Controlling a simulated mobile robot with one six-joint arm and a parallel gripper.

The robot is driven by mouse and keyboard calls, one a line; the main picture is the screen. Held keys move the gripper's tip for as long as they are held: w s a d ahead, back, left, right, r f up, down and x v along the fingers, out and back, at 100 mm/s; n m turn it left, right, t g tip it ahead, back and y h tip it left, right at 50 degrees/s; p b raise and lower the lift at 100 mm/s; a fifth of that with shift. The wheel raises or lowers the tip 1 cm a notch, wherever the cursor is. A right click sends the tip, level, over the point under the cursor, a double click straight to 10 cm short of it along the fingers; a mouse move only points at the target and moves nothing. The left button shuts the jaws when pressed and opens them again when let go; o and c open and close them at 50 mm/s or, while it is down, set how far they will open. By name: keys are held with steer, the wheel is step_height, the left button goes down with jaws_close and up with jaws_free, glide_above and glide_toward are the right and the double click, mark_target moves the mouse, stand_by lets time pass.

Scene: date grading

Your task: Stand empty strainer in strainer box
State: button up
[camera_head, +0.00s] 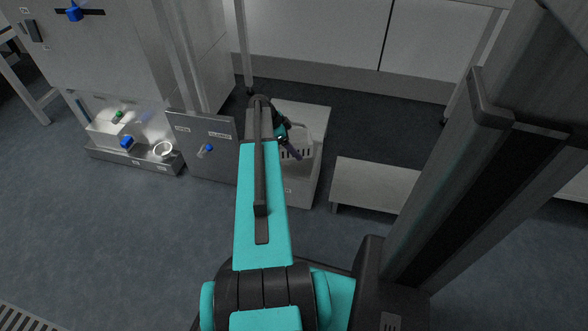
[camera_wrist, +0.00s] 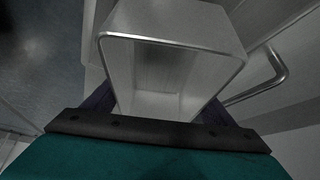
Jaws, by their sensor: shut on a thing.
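A pale, slotted strainer (camera_head: 302,137) shows beside the end of my arm in the head view, upright over or within the grey box-like stand (camera_head: 312,180). My gripper (camera_head: 291,150) is at its near side and is shut on it. In the wrist view, the strainer (camera_wrist: 143,38) fills the middle, its rim facing the camera and its inside looking empty. The dark fingers of my gripper (camera_wrist: 162,108) lie along its two sides. My arm hides part of the stand, and I cannot tell whether the strainer's base touches anything.
A steel cabinet with an open door (camera_head: 205,160) stands left of the stand. A low tray (camera_head: 130,160) there holds a white ring-shaped item (camera_head: 163,150) and other parts. A low grey bench (camera_head: 372,185) is on the right. Bare floor (camera_head: 120,230) lies front left.

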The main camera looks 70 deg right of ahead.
step_height(320, 180, down, 8)
steer(key=b, duration=0.2)
steer(key=shift+b, duration=0.4)
steer(key=shift+f+b, duration=1.15)
steer(key=shift+f, duration=1.4)
steer(key=shift+f, duration=0.1)
steer(key=o, duration=1.3)
steer(key=p+v, duration=0.5)
steer(key=v, duration=0.7)
steer(key=shift+r+p, duration=0.25)
steer(key=shift+p, duration=0.05)
